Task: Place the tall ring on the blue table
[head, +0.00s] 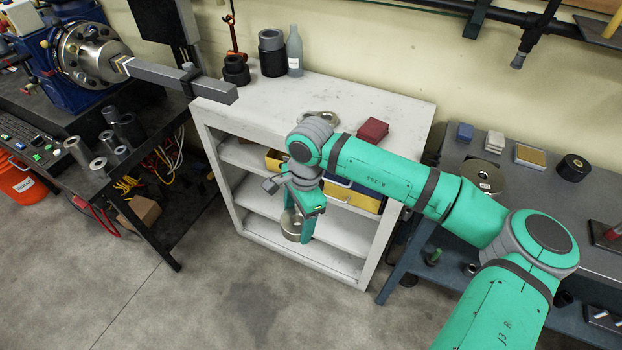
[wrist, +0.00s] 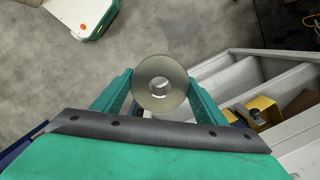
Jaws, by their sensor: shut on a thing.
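My gripper (head: 299,232) is shut on a metal ring (head: 291,224), which appears to be the tall ring. In the head view the ring hangs in front of the white shelf unit, below its top, partly hidden by a green finger. In the wrist view the ring (wrist: 160,85) sits between the two fingertips of my gripper (wrist: 160,88), its round face and centre hole toward the camera. The blue table (head: 537,192) is at the right, apart from the ring, partly hidden by my arm.
The white shelf unit (head: 340,85) stands close behind my gripper. On the blue table are a flat disc (head: 482,177), a black ring (head: 573,167), a tan block (head: 530,156) and small blocks. Bare tabletop shows between them. A dark bench (head: 60,110) stands left.

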